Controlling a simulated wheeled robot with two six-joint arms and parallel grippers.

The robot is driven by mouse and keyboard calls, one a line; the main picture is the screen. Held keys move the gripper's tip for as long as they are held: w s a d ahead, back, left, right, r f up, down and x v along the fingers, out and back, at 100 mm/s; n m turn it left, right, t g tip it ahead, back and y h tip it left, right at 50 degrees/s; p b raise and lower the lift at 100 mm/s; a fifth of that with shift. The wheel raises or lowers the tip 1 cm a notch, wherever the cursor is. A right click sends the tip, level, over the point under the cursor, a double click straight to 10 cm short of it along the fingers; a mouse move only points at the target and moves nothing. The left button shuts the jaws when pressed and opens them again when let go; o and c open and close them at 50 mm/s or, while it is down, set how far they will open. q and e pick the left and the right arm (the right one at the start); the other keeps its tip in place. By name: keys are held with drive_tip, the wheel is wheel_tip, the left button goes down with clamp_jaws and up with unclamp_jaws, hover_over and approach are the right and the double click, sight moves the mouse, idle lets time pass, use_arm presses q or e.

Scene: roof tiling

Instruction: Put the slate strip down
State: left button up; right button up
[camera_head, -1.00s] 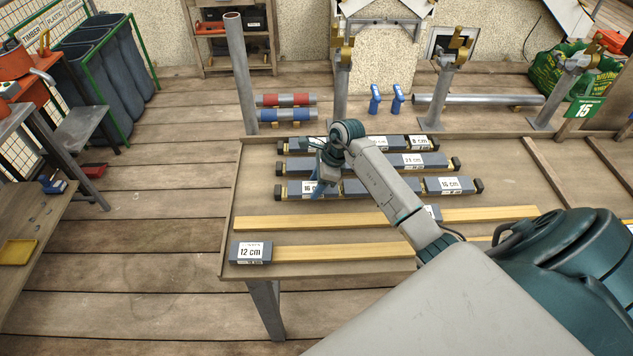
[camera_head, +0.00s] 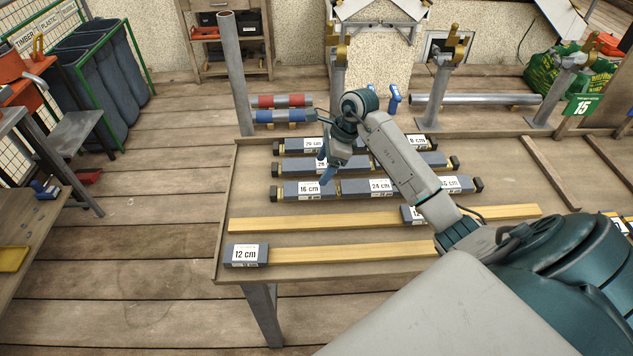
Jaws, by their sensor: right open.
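Slate strips with white length labels lie in three rows on the table. The nearest row holds a 16 cm strip (camera_head: 297,191), a 24 cm strip (camera_head: 366,186) and another strip at its right, partly behind my arm. My right gripper (camera_head: 326,176) has blue fingers and is open just above this row, near the gap between the 16 cm and 24 cm strips. No strip shows between its fingers. A 12 cm block (camera_head: 246,255) sits at the left end of the front wooden batten (camera_head: 340,253). My left gripper is out of view.
A second batten (camera_head: 310,223) lies behind the front one, with a labelled block (camera_head: 409,214) on it partly behind my arm.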

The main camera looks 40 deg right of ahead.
drive_tip(key=b+v, duration=0.1)
drive_tip(key=v, duration=0.3)
drive_tip(key=shift+r, duration=0.15)
idle(0.4)
